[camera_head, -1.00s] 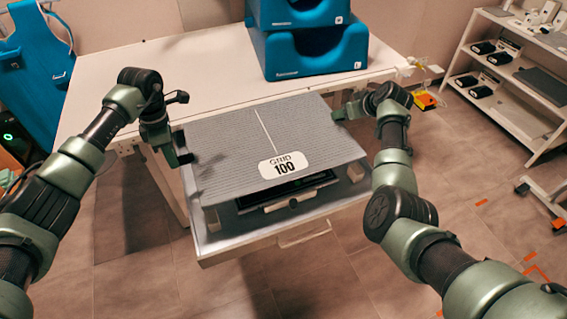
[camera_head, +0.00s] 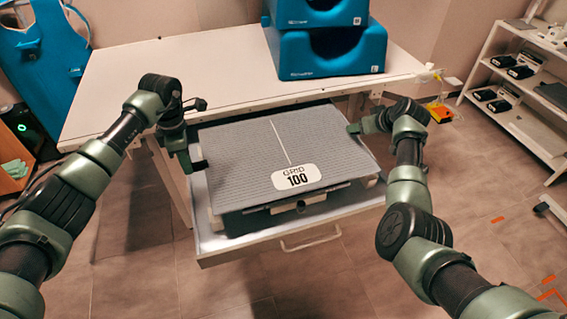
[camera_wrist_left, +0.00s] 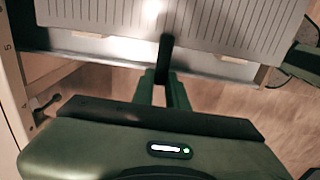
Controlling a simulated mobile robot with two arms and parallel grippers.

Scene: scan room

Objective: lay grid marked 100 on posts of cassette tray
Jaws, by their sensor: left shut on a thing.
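The grey ribbed grid marked 100 (camera_head: 250,165), with a white centre line, lies roughly level over the pulled-out cassette tray (camera_head: 240,240). Its label faces me at the front edge. White posts show at the tray's front left (camera_head: 215,222) and front right; whether the grid touches them I cannot tell. My left gripper (camera_head: 198,164) is shut on the grid's left edge. In the left wrist view a dark finger (camera_wrist_left: 165,58) overlaps the edge of the ribbed grid (camera_wrist_left: 220,22). My right gripper (camera_head: 354,129) is at the grid's right edge; its jaws are too small to read.
The white table (camera_head: 180,80) stands directly behind and above the tray, with blue blocks (camera_head: 325,50) stacked on it. A dark panel with a knob (camera_head: 300,206) shows under the grid's front edge. A shelf rack (camera_head: 520,95) stands at the right. Floor in front is clear.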

